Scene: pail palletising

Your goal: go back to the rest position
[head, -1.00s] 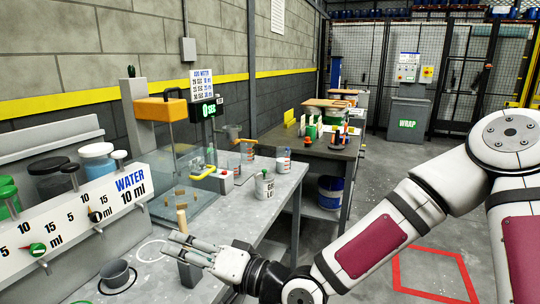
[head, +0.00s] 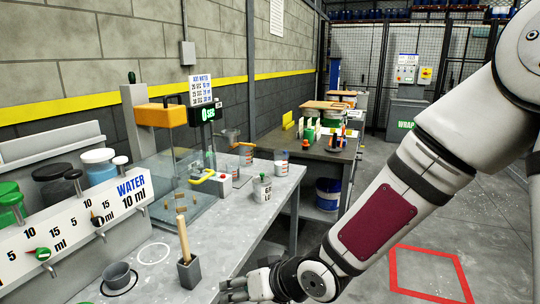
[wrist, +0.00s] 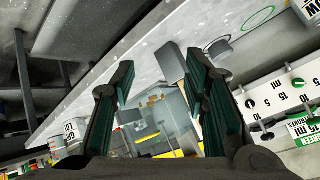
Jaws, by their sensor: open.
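My gripper (head: 232,290) is low in the head view, by the front edge of the grey worktable (head: 225,250). Its two dark fingers stand apart with nothing between them in the wrist view (wrist: 160,80). A square grey holder (head: 189,271) with a wooden-handled tool (head: 182,238) upright in it stands on the table, left of and beyond my gripper. The holder also shows past the fingertips in the wrist view (wrist: 171,62). My fingers are apart from it in the head view.
A grey cup (head: 117,275) stands at the table's near left, beside the dosing panel (head: 80,225). The floor with a red outlined square (head: 430,272) is clear at right.

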